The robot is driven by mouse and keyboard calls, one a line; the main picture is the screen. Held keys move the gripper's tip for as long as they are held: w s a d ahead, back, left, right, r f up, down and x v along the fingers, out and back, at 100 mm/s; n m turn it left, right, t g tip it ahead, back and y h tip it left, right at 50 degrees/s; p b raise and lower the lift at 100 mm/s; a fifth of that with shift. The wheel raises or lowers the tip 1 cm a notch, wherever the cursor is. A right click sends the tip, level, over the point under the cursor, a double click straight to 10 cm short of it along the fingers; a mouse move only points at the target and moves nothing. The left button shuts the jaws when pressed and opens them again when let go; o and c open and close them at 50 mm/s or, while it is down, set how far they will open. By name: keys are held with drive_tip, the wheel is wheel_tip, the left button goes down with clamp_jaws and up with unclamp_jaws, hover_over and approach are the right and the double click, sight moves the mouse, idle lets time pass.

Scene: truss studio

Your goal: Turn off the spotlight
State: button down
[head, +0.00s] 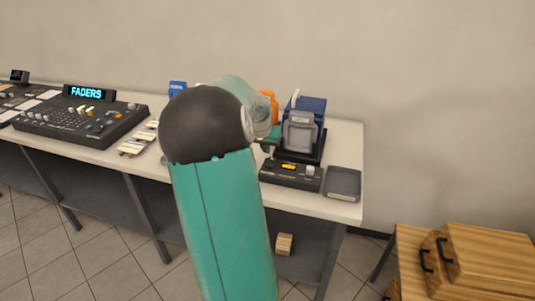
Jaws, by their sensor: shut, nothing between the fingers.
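A blue and grey boxy unit (303,128), which looks like the spotlight, stands on a black base at the right part of the long table. Its grey front panel faces me, and I cannot tell whether it is lit. A low dark control box (290,175) with a small orange display and a pale knob or switch sits just in front of it. My teal arm rises through the middle of the view and bends toward the back of the table, left of the blue unit.
The table (345,150) runs along the wall. A mixing console (85,122) with a "FADERS" display (87,93) stands at left. A dark flat tray (343,183) lies at the right end. An orange object (269,100) is partly hidden by my arm.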

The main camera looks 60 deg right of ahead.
drive_tip(key=a+r, duration=0.4)
drive_tip(key=r, duration=0.1)
drive_tip(key=shift+s+a, duration=0.4)
drive_tip(key=shift+s, duration=0.05)
drive_tip(key=w+a+r+n+t+y, duration=0.2)
drive_tip(key=w+a+n, duration=0.25)
drive_tip(key=a, duration=0.85)
drive_tip(key=w+a+r+n+t+y, duration=0.1)
drive_tip(key=w+a+r+n+t, duration=0.3)
drive_tip(key=a, duration=0.9)
drive_tip(key=s+a+n+y, duration=0.1)
drive_tip(key=s+a+n, duration=0.3)
drive_tip(key=a, duration=0.8)
drive_tip(key=s+a+f+n+g+y, duration=0.1)
drive_tip(key=s+a+n, duration=0.2)
drive_tip(key=a, duration=0.9)
drive_tip(key=shift+s+a+n, duration=0.2)
drive_tip(key=shift+s+n, duration=0.15)
drive_tip(key=shift+s, duration=0.1)
drive_tip(key=shift+d, duration=0.2)
